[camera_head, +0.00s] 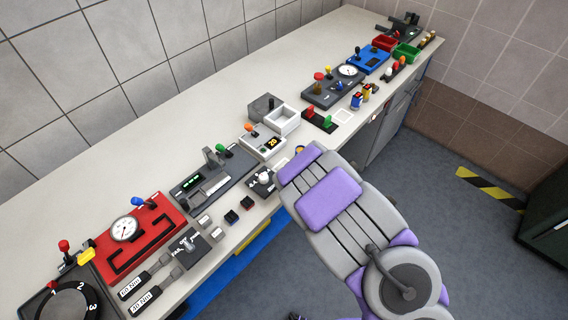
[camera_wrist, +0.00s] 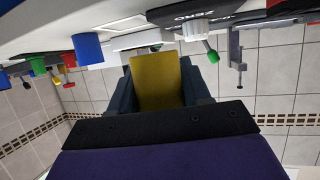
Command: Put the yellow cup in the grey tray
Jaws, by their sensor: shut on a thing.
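The yellow cup (camera_wrist: 158,82) sits between the two dark fingers of my gripper (camera_wrist: 160,72) in the wrist view, and the fingers are shut on it. In the head view my arm covers most of the gripper; a small yellow-and-blue bit (camera_head: 299,149) shows at the arm's far end by the bench edge, perhaps the cup. A pale grey open square tray (camera_head: 282,120) stands on the bench beside a dark grey block, up and left of the arm's end. Its inside looks empty.
The long bench (camera_head: 180,120) is clear along its wall side. A dark slider panel (camera_head: 213,180) and red gauge panel (camera_head: 140,236) lie lower left.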

